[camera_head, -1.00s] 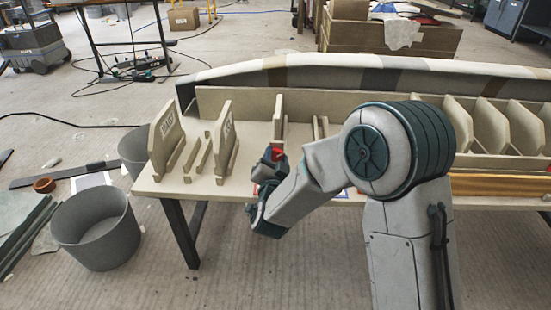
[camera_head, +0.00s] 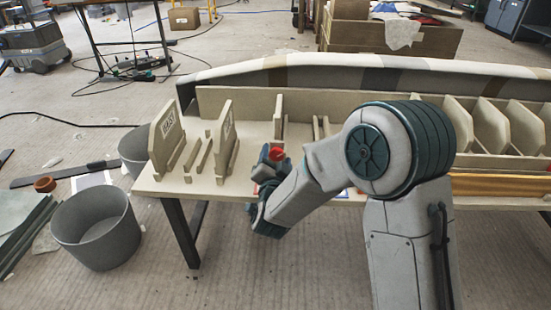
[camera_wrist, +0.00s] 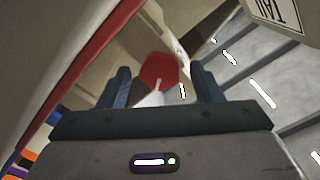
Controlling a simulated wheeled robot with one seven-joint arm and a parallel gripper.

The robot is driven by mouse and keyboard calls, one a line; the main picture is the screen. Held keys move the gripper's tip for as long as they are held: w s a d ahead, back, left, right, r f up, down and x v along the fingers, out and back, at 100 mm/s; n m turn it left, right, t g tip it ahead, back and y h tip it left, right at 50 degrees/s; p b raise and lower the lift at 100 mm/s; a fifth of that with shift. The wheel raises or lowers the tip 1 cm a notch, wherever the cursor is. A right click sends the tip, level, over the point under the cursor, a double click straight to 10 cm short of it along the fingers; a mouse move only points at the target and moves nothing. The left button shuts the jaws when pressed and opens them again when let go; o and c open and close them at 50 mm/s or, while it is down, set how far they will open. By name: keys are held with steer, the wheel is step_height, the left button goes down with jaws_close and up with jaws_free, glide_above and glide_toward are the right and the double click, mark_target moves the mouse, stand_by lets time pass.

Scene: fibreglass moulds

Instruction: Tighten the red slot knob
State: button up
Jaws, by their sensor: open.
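The red knob (camera_head: 277,154) shows at the tip of my gripper (camera_head: 267,162), over the front edge of the mould table (camera_head: 232,189). In the wrist view the red knob (camera_wrist: 158,70) has a rounded red face with a pale strip at its lower middle. It appears between the two blue fingers of my gripper (camera_wrist: 162,78), with a visible gap on each side. The fingers are apart. Whether either finger touches the knob cannot be told. My gripper hides the knob's lower part and its mounting.
Upright tan panels with labels (camera_head: 166,136) (camera_head: 222,140) stand on the table left of my gripper. A long shell mould (camera_head: 330,76) runs along the back. A grey bin (camera_head: 97,232) stands on the floor at the left. A labelled panel (camera_wrist: 275,18) shows at the wrist view's upper right.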

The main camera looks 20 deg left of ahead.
steer(key=p+v, duration=0.3)
steer(key=v, duration=1)
steer(key=shift+s+d, duration=0.15)
steer(key=shift+s, duration=0.2)
steer(key=shift+w+r, duration=0.1)
